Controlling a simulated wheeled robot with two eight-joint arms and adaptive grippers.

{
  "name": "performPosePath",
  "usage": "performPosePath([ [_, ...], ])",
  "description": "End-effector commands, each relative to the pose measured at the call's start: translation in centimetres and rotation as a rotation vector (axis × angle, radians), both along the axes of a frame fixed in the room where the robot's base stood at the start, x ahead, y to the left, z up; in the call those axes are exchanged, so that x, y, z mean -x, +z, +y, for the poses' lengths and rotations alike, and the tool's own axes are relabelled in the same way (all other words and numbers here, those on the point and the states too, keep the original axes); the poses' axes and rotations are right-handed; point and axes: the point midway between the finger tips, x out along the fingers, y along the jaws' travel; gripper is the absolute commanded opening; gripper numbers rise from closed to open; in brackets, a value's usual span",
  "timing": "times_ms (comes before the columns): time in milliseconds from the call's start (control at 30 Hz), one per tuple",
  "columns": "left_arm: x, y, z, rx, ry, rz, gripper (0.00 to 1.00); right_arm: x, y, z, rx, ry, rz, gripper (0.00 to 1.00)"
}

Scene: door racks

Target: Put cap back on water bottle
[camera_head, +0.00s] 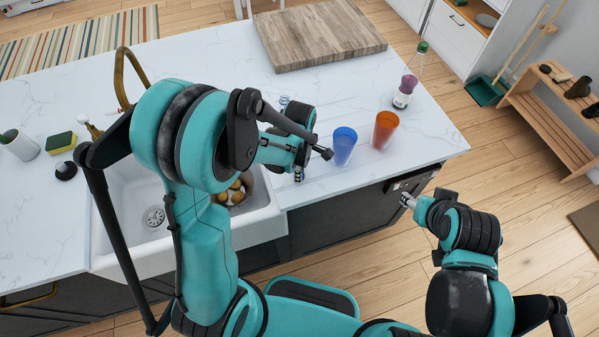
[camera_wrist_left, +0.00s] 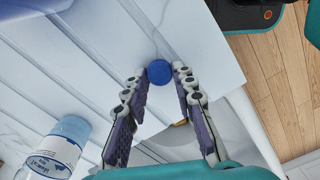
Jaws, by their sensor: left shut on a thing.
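A round blue cap (camera_wrist_left: 159,72) sits between the fingertips of my left gripper (camera_wrist_left: 158,77) in the left wrist view, above the white counter. The gripper is shut on it. In the head view my left gripper (camera_head: 299,174) is over the counter's front edge, right of the sink, mostly hidden by my arm. A clear water bottle (camera_wrist_left: 58,150) with a white and blue label shows at the lower left of the wrist view, apart from the gripper. I cannot make it out clearly in the head view. My right gripper (camera_head: 407,200) is in front of the counter; its fingers are too small to judge.
A blue cup (camera_head: 344,146) and an orange cup (camera_head: 384,130) stand right of my left gripper. A green-capped bottle (camera_head: 409,85) and a wooden board (camera_head: 316,36) are farther back. The sink (camera_head: 255,215) lies left of the gripper.

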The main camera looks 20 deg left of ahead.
Motion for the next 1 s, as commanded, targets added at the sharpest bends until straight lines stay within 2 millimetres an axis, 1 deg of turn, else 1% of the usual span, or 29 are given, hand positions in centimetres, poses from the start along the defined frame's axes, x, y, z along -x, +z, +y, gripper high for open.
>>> performPosePath([
  [167, 0.0, 1.7, 0.0, 0.0, 0.0, 0.0, 0.17, 0.0, 0.6, 0.0, 0.0, 0.0, 0.0, 0.49],
  [267, 0.0, 3.4, 0.0, 0.0, 0.0, 0.0, 0.17, 0.0, 1.1, 0.0, 0.0, 0.0, 0.0, 0.49],
  [300, 0.1, 4.3, 0.0, 0.0, 0.0, 0.0, 0.17, 0.0, 1.4, 0.0, 0.0, 0.0, 0.0, 0.49],
  [367, 0.5, 4.9, -1.4, 0.0, -0.007, 0.0, 0.17, 0.0, 1.5, 0.0, 0.0, 0.0, 0.0, 0.49],
  [600, 2.4, 8.1, -6.5, 0.0, -0.007, 0.0, 0.17, 0.0, 2.5, 0.0, 0.0, 0.0, 0.0, 0.49],
  [700, 3.0, 9.2, -8.2, 0.0, -0.005, 0.0, 0.17, 0.0, 2.8, 0.0, 0.0, 0.0, 0.0, 0.49],
  [833, 3.6, 10.2, -9.9, 0.0, -0.004, 0.0, 0.17, 0.0, 3.0, 0.0, 0.0, 0.0, 0.0, 0.49],
  [1000, 4.0, 10.8, -10.8, 0.0, -0.001, 0.0, 0.17, 0.0, 3.1, 0.0, 0.0, 0.0, 0.0, 0.49],
])
